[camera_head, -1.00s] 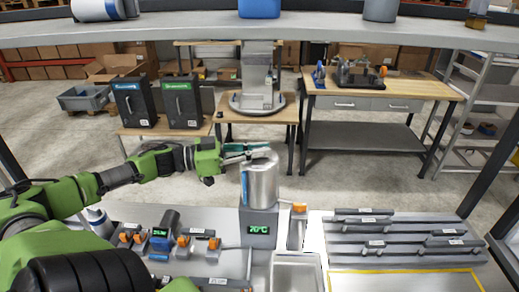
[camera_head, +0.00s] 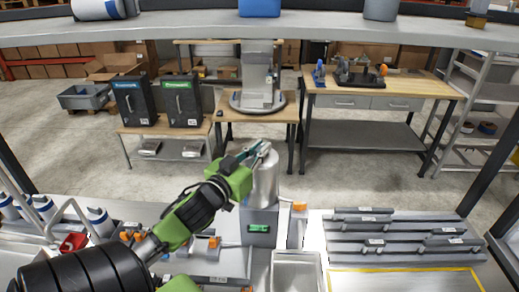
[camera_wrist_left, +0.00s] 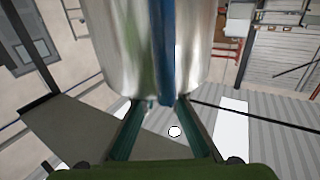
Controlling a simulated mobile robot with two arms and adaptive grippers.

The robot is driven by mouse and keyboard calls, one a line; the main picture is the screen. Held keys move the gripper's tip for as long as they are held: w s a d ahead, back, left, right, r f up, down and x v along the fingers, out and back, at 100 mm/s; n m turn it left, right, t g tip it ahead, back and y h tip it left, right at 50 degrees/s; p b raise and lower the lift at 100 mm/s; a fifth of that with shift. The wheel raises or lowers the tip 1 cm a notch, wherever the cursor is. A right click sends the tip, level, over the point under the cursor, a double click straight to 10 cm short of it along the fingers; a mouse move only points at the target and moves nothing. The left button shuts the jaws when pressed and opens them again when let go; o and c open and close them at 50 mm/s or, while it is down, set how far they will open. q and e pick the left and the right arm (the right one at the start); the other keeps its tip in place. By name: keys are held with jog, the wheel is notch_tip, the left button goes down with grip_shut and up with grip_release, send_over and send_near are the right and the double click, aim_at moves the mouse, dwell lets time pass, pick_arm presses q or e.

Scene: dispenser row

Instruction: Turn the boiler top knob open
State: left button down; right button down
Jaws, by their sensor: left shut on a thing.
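The boiler (camera_head: 265,185) is an upright silver cylinder on a grey base with a green display (camera_head: 259,229). My left gripper (camera_head: 258,152) is at its top, coming from the lower left, its fingers shut at the top knob. The fingers hide most of the knob, and I cannot make out its angle. In the left wrist view, the boiler's shiny side (camera_wrist_left: 125,45) with a blue strip fills the upper middle. The teal fingers (camera_wrist_left: 158,110) converge below it. My right gripper is not in view.
An orange-topped dispenser part (camera_head: 299,206) stands right of the boiler base. A metal tray (camera_head: 297,254) lies in front, and a grey rack with labelled bars (camera_head: 400,238) is at right. A shelf (camera_head: 330,30) crosses above. Bottles (camera_head: 101,222) stand at left.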

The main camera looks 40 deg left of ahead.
aim_at(260, 147)
pick_arm(q)
jog(key=shift+r+n+g+y, duration=0.1)
jog(key=shift+n+g+y, duration=0.2)
jog(key=shift+n+y, duration=0.75)
jog(key=n+g+y+b, duration=0.1)
jog(key=y, duration=0.2)
jog(key=shift+d+n, duration=0.1)
jog(key=shift+n, duration=0.15)
jog(key=shift+n+g+y+b, duration=0.8)
jog(key=shift+n+g+y, duration=0.15)
jog(key=shift+y, duration=0.3)
jog(key=shift+g, duration=0.25)
jog(key=c, duration=2.1)
grip_release()
jog(key=shift+c, duration=0.2)
jog(key=shift+o, duration=0.2)
notch_tip(260, 147, up, 10)
jog(key=shift+f, duration=0.1)
